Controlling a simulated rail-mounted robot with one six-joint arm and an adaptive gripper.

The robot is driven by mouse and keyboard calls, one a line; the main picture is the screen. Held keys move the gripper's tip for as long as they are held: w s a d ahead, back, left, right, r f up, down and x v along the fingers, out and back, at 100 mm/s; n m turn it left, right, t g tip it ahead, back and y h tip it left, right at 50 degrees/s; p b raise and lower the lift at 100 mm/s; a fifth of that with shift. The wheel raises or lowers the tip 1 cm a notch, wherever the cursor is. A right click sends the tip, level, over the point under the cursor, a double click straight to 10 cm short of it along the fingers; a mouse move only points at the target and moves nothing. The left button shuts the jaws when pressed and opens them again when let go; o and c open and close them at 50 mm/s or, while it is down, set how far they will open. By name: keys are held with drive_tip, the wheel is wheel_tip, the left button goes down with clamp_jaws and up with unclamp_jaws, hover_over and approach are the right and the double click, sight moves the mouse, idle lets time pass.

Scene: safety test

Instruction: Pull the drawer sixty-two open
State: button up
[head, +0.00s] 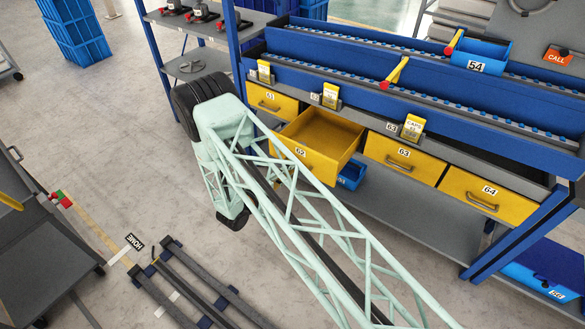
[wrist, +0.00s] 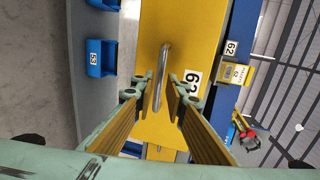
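Drawer sixty-two (head: 318,133) is a yellow drawer that stands pulled out from the shelf front in the head view, its inside showing empty. Its front with the number 62 is partly covered by my arm. In the wrist view the yellow drawer front (wrist: 180,30) fills the middle, with its grey bar handle (wrist: 161,78) and the 62 label. My gripper (wrist: 160,82) is open, its two fingers apart on either side of the handle. A gap shows between the fingers and the bar; I cannot tell whether the tips reach past it. The gripper is hidden in the head view.
Closed yellow drawers 61 (head: 270,101), 63 (head: 403,160) and 64 (head: 487,194) flank the open one. A small blue bin (head: 351,175) sits below it; the wrist view shows blue bins (wrist: 101,58) too. A dark rail frame (head: 175,285) lies on the floor. Open floor is at the left.

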drive_tip(key=v, duration=0.7)
drive_tip(key=shift+s+a, duration=0.2)
drive_tip(key=shift+s, duration=0.15)
drive_tip(key=shift+r, duration=0.1)
